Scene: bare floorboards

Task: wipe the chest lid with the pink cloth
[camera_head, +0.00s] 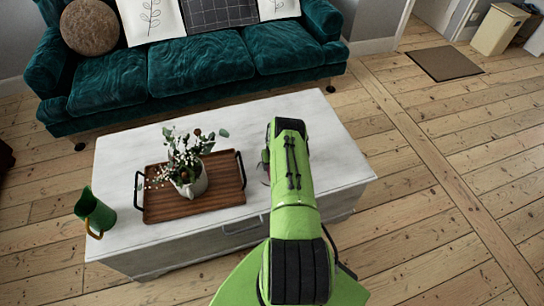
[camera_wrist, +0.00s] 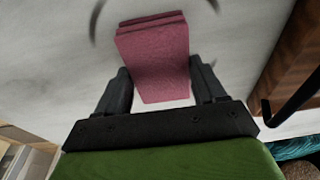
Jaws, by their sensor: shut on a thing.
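The chest is white with a pale lid (camera_head: 262,130) and stands in the middle of the head view. In the wrist view the pink cloth (camera_wrist: 156,62) is folded and sits between the two dark fingers of my gripper (camera_wrist: 160,90), which is shut on it. The pale lid surface (camera_wrist: 245,40) lies behind the cloth in that view; I cannot tell whether the cloth touches it. In the head view my green arm reaches over the right part of the lid and hides the gripper and the cloth.
A wooden tray (camera_head: 226,181) with black handles holds a white pitcher of flowers (camera_head: 193,184) on the lid's left part. A teal sofa (camera_head: 200,65) is behind the chest. The lid's far right is clear.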

